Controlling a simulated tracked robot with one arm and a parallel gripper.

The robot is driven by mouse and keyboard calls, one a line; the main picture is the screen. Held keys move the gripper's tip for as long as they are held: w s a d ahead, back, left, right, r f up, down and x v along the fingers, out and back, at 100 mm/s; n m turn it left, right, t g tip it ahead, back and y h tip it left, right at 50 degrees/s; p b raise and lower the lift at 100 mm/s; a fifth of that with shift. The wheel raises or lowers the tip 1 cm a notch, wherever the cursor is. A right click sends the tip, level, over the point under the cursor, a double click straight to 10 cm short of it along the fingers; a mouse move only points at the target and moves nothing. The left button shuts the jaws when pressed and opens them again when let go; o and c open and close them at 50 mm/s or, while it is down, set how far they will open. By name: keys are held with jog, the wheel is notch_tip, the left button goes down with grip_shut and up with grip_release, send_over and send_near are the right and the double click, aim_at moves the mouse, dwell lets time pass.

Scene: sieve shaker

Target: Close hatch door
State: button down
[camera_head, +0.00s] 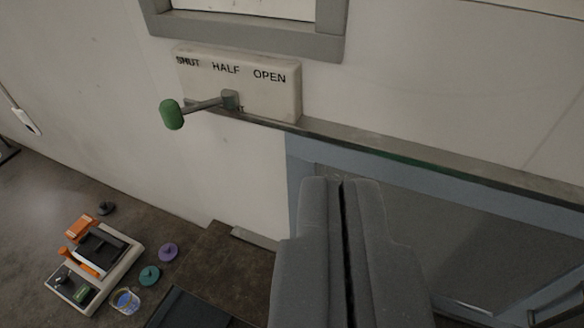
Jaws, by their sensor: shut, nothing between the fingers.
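My gripper (341,185) is in the lower middle, pointing up into the scene, its two dark grey fingers together and nothing between them. A blue-grey frame (420,158) with a grey inner area stands behind and right of the fingers. It looks like the hatch, but I cannot tell whether a door panel fills it or how far it is open. The fingertips overlap its left part in the picture; contact cannot be told. The knob points left.
A metal rail (370,139) runs along the wall above the blue-grey frame. A grey-framed window (245,45) is at the top. At lower left stand a light tray (128,252) with orange and black parts, a purple knob (168,252) and a teal knob (149,275).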

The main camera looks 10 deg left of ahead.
jog(key=n+h+b, duration=0.2)
jog(key=n+h, duration=0.8)
jog(key=n, duration=0.2)
send_near(275, 158)
jog(key=w, duration=0.2)
jog(key=w+d, duration=0.1)
jog(key=w, duration=0.1)
jog(key=w+p, duration=0.1)
jog(key=w, duration=0.1)
jog(key=shift+d, duration=0.35)
jog(key=shift+s+d+r, duration=0.1)
jog(key=shift+s+d, duration=0.2)
jog(key=shift+d, duration=0.6)
jog(key=shift+s+d, duration=0.15)
jog(key=shift+d, duration=0.35)
jog(key=shift+s+d, duration=0.15)
jog(key=shift+d, duration=0.35)
